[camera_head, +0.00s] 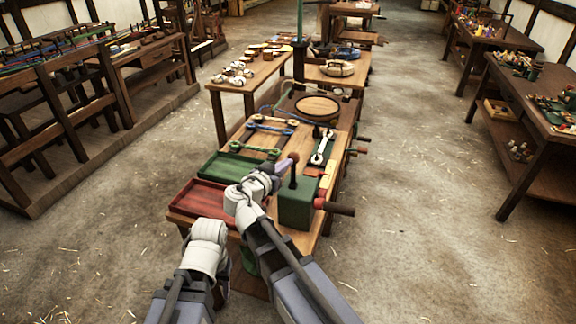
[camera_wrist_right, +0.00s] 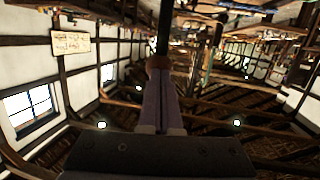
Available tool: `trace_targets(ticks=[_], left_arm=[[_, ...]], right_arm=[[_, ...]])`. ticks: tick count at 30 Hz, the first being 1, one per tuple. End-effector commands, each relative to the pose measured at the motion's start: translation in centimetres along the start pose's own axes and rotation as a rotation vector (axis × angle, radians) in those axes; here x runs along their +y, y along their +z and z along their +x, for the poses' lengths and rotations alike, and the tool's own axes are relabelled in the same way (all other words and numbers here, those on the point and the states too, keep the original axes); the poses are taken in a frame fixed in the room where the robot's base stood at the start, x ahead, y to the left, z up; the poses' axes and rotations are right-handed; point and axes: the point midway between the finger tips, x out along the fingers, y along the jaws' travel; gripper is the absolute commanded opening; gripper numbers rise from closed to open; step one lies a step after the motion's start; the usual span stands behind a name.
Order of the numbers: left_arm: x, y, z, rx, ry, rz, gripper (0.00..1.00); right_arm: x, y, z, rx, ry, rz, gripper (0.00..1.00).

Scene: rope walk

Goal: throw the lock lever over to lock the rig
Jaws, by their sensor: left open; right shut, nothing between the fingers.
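My left gripper (camera_head: 228,276) hangs low by the bench's near edge, open and mostly hidden by my arms.
A red tray (camera_head: 190,205) and a green tray (camera_head: 215,168) lie left on the bench. Wooden boards with rope and fittings lie behind them. The floor to the right is clear.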

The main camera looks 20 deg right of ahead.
Motion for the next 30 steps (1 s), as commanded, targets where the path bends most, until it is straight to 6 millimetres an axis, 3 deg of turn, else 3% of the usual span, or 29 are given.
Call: trace_targets(ticks=[7,11,21,30], left_arm=[[0.0,0.0,-0.3,0.0,0.0,0.0,0.5],[-0.1,0.1,-1.4,0.0,0.0,0.0,0.5],[-0.7,0.4,-7.4,0.0,0.0,0.0,0.5],[-1.1,0.7,-11.2,0.0,0.0,0.001,0.5]], right_arm=[[0.0,-0.2,0.1,-0.006,0.001,-0.001,0.0],[-0.1,-0.8,0.5,-0.037,0.003,-0.007,0.0],[-0.8,-2.7,3.4,-0.266,0.005,-0.05,0.0],[-1.4,-2.8,6.6,-0.501,0.004,-0.095,0.0]])
